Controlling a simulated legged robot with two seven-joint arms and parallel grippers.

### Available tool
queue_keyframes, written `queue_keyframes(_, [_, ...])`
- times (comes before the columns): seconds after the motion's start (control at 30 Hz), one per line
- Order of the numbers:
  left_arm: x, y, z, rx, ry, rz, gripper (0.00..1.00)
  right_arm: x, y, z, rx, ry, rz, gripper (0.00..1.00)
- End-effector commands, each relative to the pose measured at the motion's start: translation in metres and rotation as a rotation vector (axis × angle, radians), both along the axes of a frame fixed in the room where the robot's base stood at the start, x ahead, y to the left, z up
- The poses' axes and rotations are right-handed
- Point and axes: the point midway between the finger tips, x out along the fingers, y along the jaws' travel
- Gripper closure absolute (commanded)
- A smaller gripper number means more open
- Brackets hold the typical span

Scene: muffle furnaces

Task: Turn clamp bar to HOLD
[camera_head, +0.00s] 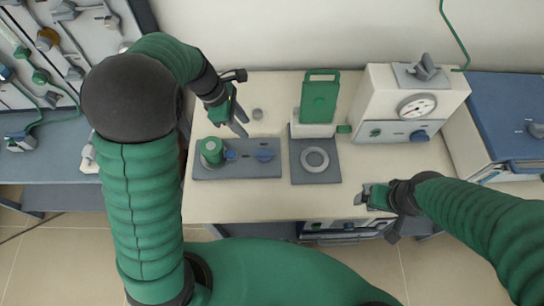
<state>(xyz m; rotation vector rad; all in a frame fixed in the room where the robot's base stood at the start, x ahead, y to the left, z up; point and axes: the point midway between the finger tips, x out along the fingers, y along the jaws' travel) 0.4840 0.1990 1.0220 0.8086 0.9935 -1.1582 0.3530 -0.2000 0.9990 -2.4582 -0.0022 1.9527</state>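A grey base plate (237,172) lies on the left part of the table.
A second grey plate with a ring (315,160) stands right of the first, with an upright green panel (319,97) behind it. A white furnace box (380,95) with a dial stands at the back right. The front middle table is clear.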

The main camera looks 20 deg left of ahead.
Motion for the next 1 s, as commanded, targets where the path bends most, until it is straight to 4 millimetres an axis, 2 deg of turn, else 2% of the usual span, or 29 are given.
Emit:
queue_keyframes(0.17, [0.007,-0.006,-0.013,-0.025,0.018,0.056,0.65,0.000,0.000,-0.001,0.000,-0.001,0.000,0.07])
queue_keyframes(0.6, [0.017,-0.047,-0.117,-0.020,0.017,0.051,0.65,0.000,0.000,-0.009,0.000,-0.001,0.000,0.07])
queue_keyframes(0.7, [0.020,-0.055,-0.135,-0.021,0.014,0.050,0.65,0.000,0.000,-0.010,0.000,-0.001,0.000,0.07])
queue_keyframes(0.83, [0.022,-0.061,-0.149,-0.022,0.014,0.050,0.65,0.000,0.000,-0.011,0.000,-0.001,0.000,0.07])
queue_keyframes(1.0, [0.023,-0.062,-0.153,-0.021,0.011,0.051,0.65,0.000,0.000,-0.011,0.000,-0.001,0.000,0.07])
